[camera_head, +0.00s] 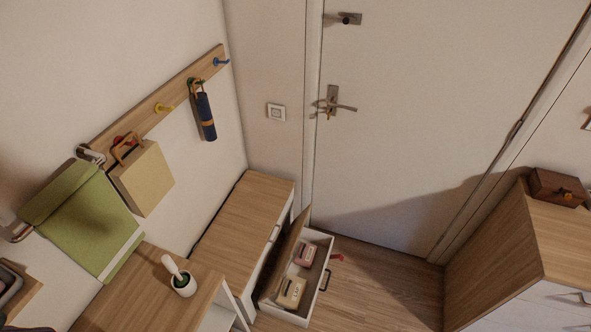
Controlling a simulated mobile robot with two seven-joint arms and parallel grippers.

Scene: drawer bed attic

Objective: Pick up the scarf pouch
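Two small pouch-like packs lie in an open white drawer (325,262) low by the door. One is pinkish red (306,254) toward the back. The other is beige (290,292) toward the front. Both have marks on top too small to read, so I cannot tell which is the scarf pouch. A panel stands tilted along the drawer's left side and may hide part of the inside. Neither of my grippers is in view.
A wooden-topped bench (243,215) stands behind the drawer. A desk corner with a white brush cup (184,285) is at front left. A wall rack holds a beige bag (143,180) and dark umbrella (204,115). A cabinet (500,255) stands right; floor (380,290) between is clear.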

